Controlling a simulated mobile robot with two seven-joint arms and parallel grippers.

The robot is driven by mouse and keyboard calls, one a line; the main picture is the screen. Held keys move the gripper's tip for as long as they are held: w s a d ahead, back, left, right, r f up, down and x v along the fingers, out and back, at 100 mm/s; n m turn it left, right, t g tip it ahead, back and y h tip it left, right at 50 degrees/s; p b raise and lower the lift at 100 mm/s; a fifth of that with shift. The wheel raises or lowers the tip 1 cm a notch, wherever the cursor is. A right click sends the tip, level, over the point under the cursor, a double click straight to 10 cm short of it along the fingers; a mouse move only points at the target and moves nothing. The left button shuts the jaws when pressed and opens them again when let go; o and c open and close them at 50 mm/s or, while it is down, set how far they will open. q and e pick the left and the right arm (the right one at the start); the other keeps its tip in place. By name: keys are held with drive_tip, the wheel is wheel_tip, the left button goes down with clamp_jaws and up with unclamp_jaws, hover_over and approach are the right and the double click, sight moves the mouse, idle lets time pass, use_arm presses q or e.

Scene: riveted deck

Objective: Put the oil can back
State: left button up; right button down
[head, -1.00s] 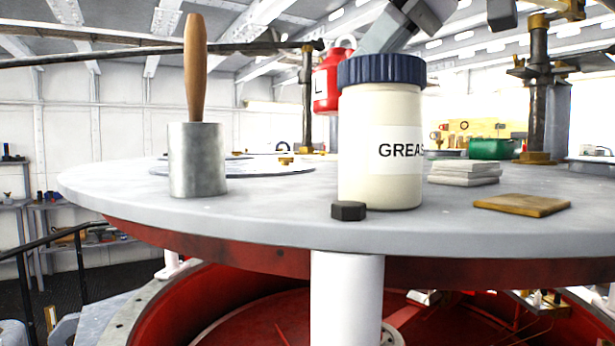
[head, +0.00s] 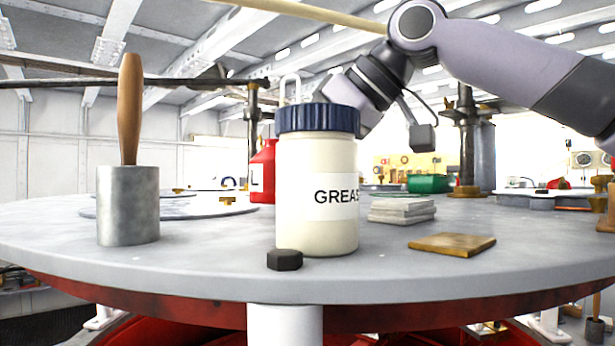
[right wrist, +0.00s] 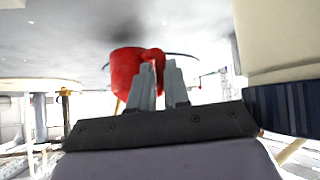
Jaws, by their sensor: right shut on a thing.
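The oil can is red with a white letter panel (head: 263,172). In the head view it is partly hidden behind the grease jar and appears low, at the level of the round table top. In the right wrist view the red can (right wrist: 128,72) lies just beyond my right gripper's fingers (right wrist: 163,85), which are shut on it. The can's base is close to the grey surface there, beside a dark shadow; I cannot tell whether it touches. In the head view the jar hides the fingertips. My left gripper is not in view.
A cream grease jar (head: 316,190) with a blue lid stands right in front of the can. A dark hex nut (head: 284,260), a metal block with wooden handle (head: 128,205), a stack of pale pads (head: 402,211) and a brown plate (head: 452,244) surround it on the grey table top (head: 200,265).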

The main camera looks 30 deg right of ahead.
drive_tip(key=shift+f, duration=1.2)
drive_tip(key=c, duration=1.1)
unclamp_jaws()
drive_tip(key=v, duration=1.2)
drive_tip(key=shift+f, duration=0.1)
